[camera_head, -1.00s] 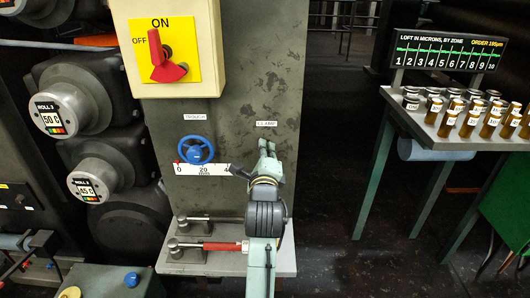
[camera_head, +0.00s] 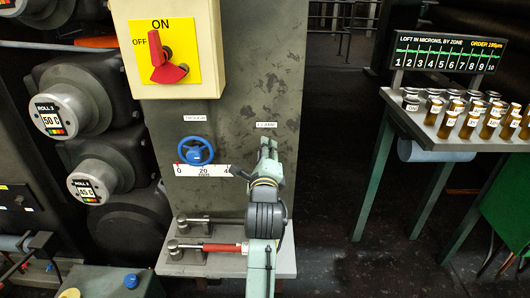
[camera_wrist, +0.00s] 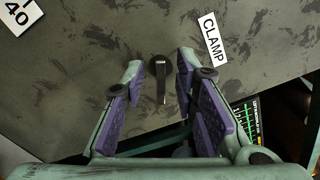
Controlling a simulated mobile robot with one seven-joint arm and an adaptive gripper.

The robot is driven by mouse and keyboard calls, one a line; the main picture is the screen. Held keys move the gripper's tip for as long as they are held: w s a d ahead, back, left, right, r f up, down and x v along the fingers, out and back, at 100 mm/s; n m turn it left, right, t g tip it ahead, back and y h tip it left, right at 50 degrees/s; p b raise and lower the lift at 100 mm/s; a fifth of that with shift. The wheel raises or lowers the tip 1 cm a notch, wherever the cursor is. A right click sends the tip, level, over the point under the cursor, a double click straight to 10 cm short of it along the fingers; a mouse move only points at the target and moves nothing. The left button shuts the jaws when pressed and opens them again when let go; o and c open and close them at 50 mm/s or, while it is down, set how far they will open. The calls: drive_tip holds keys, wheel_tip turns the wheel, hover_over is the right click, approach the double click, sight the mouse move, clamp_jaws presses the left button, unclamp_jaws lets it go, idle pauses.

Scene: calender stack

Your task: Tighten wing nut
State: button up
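The wing nut (camera_wrist: 161,82) is a small dark piece with a narrow bar hanging down, on the grey mottled panel (camera_wrist: 90,75). The white CLAMP label (camera_wrist: 212,39) is beside it in the wrist view. My gripper (camera_wrist: 160,70) is open, with one fingertip on each side of the wing nut and visible gaps between. In the head view my gripper (camera_head: 268,146) is just below the CLAMP label (camera_head: 266,125) and hides the wing nut. Whether the fingertips reach level with the nut in depth, I cannot tell.
A blue TROUGH handwheel (camera_head: 196,151) and a white scale (camera_head: 203,170) are left of my gripper. A red-handled switch box (camera_head: 167,48) is above left. A low ledge (camera_head: 225,262) sits below. A table (camera_head: 455,137) with several bottles stands at right.

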drive_tip(key=s, duration=0.7)
drive_tip(key=shift+s, duration=0.25)
